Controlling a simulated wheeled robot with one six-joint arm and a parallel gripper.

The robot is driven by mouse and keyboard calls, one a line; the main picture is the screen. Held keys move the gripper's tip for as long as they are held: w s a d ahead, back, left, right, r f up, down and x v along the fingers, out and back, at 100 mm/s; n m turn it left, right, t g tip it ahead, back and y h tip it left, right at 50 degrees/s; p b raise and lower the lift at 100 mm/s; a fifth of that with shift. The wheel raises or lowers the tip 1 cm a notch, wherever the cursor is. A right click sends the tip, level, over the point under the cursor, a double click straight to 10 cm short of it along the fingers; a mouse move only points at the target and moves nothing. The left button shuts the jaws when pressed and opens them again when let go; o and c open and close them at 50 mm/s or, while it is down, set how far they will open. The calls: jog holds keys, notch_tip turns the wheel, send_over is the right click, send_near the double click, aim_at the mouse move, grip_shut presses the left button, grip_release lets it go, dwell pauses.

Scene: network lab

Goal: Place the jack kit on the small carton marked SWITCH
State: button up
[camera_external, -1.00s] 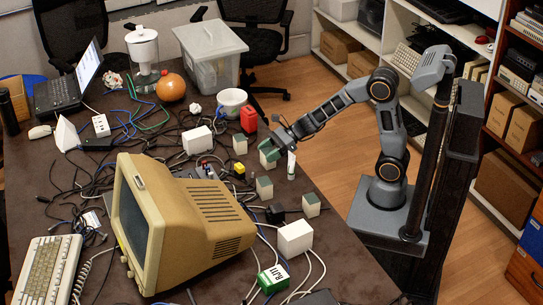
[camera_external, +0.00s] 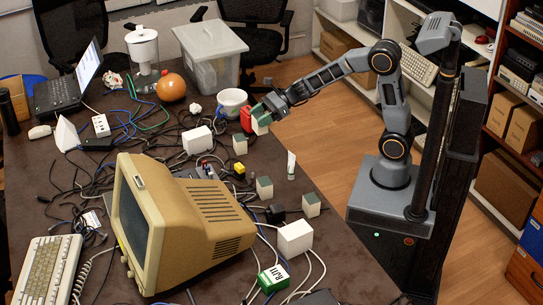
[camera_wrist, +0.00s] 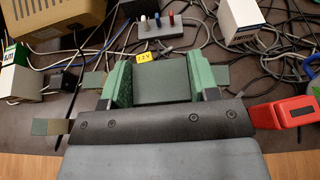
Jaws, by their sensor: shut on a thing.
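My gripper (camera_external: 267,110) is shut on a small pale block with green on it, taken to be the jack kit (camera_external: 261,125). In the wrist view my gripper's green fingers (camera_wrist: 160,72) stand either side of a dark grey face; no marking is readable. The small white carton (camera_external: 197,140), with dark lettering that looks like SWITCH, stands on the table left of my gripper. It also shows at the top right of the wrist view (camera_wrist: 238,14).
Small green-topped blocks (camera_external: 240,146) (camera_external: 264,187) (camera_external: 312,205) stand near the edge. A red thing (camera_external: 247,119) and white bowl (camera_external: 232,101) are close to my gripper. A white tube (camera_external: 291,164), another white carton (camera_external: 295,238), an RJ11 box (camera_external: 272,279), cables and the monitor (camera_external: 180,220) crowd the table.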

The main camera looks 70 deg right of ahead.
jog(key=w+d+r+p, duration=0.2)
jog(key=w+r+p, duration=0.3)
jog(key=w+r, duration=0.15)
jog(key=p, duration=0.2)
send_over(204, 131)
jog(key=shift+f, duration=4.5)
jog(key=shift+f+p, duration=0.5)
jog(key=shift+f, duration=1)
jog(key=shift+f, duration=0.15)
jog(key=shift+f+b, duration=0.15)
jog(key=shift+b, duration=0.15)
jog(key=o, duration=1)
jog(key=shift+o, duration=0.2)
